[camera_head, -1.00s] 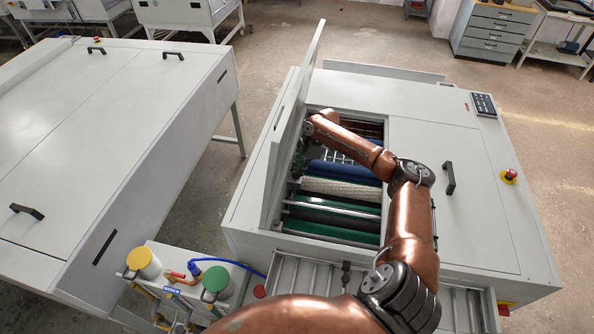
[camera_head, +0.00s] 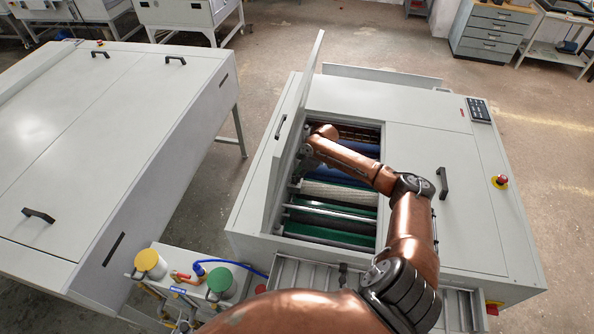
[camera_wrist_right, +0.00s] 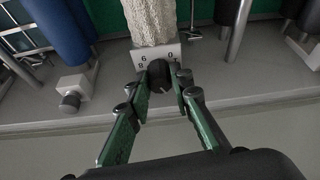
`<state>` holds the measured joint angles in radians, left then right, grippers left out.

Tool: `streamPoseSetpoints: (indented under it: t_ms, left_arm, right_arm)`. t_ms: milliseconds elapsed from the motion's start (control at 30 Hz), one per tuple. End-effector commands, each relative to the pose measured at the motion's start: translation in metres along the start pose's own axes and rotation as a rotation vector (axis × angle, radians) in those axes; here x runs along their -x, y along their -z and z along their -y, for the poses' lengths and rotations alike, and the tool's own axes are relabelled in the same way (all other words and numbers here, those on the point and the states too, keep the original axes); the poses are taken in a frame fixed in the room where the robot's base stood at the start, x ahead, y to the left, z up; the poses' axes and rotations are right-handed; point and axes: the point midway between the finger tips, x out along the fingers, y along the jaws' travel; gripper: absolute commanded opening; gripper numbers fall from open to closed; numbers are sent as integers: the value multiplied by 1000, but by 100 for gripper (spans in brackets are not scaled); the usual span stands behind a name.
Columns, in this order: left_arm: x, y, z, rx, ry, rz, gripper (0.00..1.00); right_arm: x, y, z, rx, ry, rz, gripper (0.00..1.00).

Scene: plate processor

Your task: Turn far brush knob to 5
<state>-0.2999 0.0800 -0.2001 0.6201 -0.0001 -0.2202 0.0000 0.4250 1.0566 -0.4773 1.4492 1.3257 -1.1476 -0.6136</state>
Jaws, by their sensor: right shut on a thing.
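The dark round knob (camera_wrist_right: 160,76) sits on a pale plate with printed digits, at the end of a white textured roller (camera_wrist_right: 150,20). My right gripper (camera_wrist_right: 163,83) has its green-sided fingers on either side of this knob and is shut on it. The knob's setting is too small to read. A second knob (camera_wrist_right: 70,100) sits to the left, at the end of a blue roller (camera_wrist_right: 55,30). In the head view, my right gripper (camera_head: 302,163) is inside the open machine by its left wall, and the knobs are hidden there. My left gripper is not in view.
The machine's raised lid (camera_head: 292,125) stands at the left of the opening. Inside are the white roller (camera_head: 338,192) and green strips (camera_head: 320,232). Metal posts (camera_wrist_right: 237,30) stand right of the gripped knob. Yellow- and green-capped containers (camera_head: 150,262) stand at the front left.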

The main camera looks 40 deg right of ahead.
Motion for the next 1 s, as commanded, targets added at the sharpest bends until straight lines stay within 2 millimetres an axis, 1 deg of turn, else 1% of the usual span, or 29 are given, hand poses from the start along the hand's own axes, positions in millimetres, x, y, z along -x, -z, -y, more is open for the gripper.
streamPoseSetpoints:
  t_ms: [33,100,200,333,500,700,1000]
  left_arm:
    - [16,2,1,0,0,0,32]
    - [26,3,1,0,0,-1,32]
    - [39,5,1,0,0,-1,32]
    - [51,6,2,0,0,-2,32]
    - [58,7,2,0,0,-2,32]
    - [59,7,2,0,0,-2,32]
    - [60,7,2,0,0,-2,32]
  right_arm:
    - [6,3,1,-39,-15,0,0]
    - [6,3,2,-100,-42,2,0]
    - [6,4,2,-187,-79,5,0]
    - [4,4,2,-296,-125,8,0]
    - [2,4,2,-424,-180,12,0]
    - [1,3,2,-539,-228,17,0]
    - [1,3,2,-630,-266,20,0]
